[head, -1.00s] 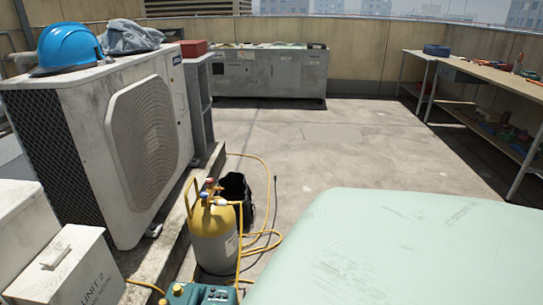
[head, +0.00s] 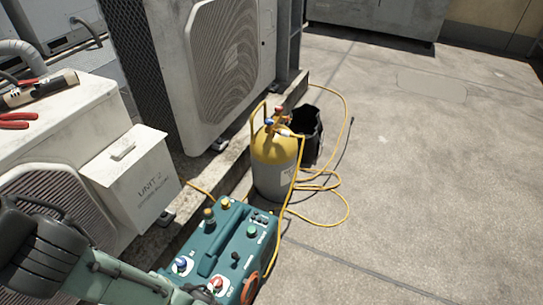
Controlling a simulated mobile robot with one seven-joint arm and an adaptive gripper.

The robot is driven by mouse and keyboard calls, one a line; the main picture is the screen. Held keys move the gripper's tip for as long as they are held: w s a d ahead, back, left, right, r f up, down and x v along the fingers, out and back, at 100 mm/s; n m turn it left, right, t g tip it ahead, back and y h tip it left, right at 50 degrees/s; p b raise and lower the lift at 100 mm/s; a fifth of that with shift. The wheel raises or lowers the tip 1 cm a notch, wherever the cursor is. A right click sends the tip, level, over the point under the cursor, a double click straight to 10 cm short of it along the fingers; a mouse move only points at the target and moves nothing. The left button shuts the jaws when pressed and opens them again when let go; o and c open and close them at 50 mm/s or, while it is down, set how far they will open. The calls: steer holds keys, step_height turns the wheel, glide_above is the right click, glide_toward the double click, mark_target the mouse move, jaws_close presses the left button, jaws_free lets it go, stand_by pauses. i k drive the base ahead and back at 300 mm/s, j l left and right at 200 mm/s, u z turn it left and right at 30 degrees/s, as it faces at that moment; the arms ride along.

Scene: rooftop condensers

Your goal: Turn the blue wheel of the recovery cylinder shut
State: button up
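The recovery cylinder (head: 273,172) stands upright on the roof floor near the middle of the head view, with a grey body, a yellow top and a yellow handle frame. Its small blue wheel (head: 269,122) is on top at the left of the valve, with a red wheel (head: 280,111) just behind it. How far the blue wheel is turned cannot be told. Links of my arm show at the lower left, well apart from the cylinder. My gripper is not in view.
A teal machine (head: 225,250) with several knobs, one blue, stands in front of the cylinder. Yellow hoses (head: 340,205) loop on the floor at right. A black bucket (head: 306,135) stands behind. Condenser units (head: 225,60) line the left.

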mark_target(269, 121)
steer(key=i+l+u, duration=0.15)
steer(key=i+l, duration=0.2)
steer(key=i+l+u, duration=0.2)
steer(key=l, duration=0.4)
steer(key=i, duration=0.1)
